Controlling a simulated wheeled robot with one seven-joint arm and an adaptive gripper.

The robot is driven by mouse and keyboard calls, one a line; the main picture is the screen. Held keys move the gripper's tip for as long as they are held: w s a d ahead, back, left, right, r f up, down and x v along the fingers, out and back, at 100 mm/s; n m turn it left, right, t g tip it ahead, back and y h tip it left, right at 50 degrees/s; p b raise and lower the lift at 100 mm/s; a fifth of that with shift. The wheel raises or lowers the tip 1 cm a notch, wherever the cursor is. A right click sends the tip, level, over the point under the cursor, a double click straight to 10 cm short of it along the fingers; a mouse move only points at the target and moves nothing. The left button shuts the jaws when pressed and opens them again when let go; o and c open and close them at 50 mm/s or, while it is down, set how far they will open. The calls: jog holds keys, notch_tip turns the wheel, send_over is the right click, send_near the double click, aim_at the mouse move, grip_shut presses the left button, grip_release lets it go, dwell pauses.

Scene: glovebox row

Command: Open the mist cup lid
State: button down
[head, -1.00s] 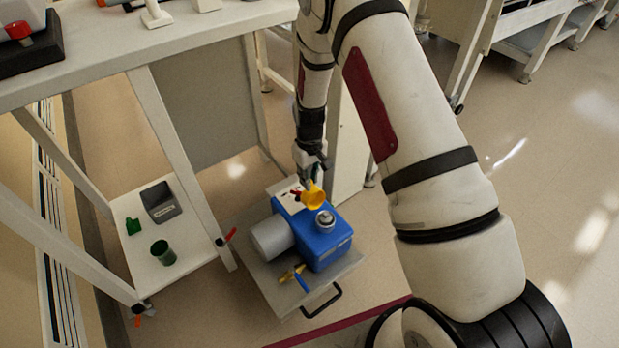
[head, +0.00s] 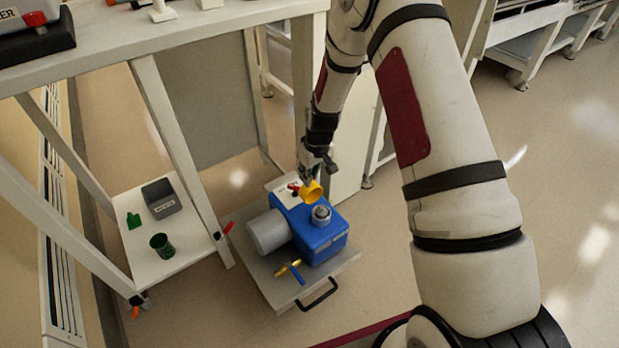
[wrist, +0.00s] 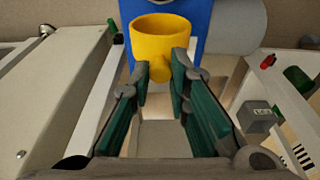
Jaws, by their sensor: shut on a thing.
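The yellow cup-shaped piece (head: 311,191), which looks like the mist cup lid, is at the top of the blue pump body (head: 318,240) on the low cart. In the wrist view the yellow piece (wrist: 162,40) shows its open rim and a round knob facing me. My gripper (wrist: 163,78) is shut on that knob, one finger on each side. In the head view my gripper (head: 312,177) comes down from above and behind the piece. Whether the yellow piece is still joined to the pump by a hinge is hidden.
A metal cap (head: 321,214) stands on the pump close to the yellow piece. A grey motor cylinder (head: 268,231) and a yellow-and-blue valve (head: 290,270) are beside it. A white bench (head: 200,40) stands close left, with a low shelf (head: 185,262) holding a green cup (head: 162,246).

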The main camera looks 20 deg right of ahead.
jog(key=shift+s, duration=0.3)
jog(key=c, duration=1.5)
grip_release()
jog(key=shift+d, duration=0.1)
jog(key=shift+r, duration=0.35)
jog(key=s+r, duration=0.1)
jog(key=r, duration=0.6)
jog(key=s+r, duration=0.1)
jog(key=r, duration=0.3)
jog(key=shift+s+d, duration=0.3)
jog(key=shift+d, duration=0.1)
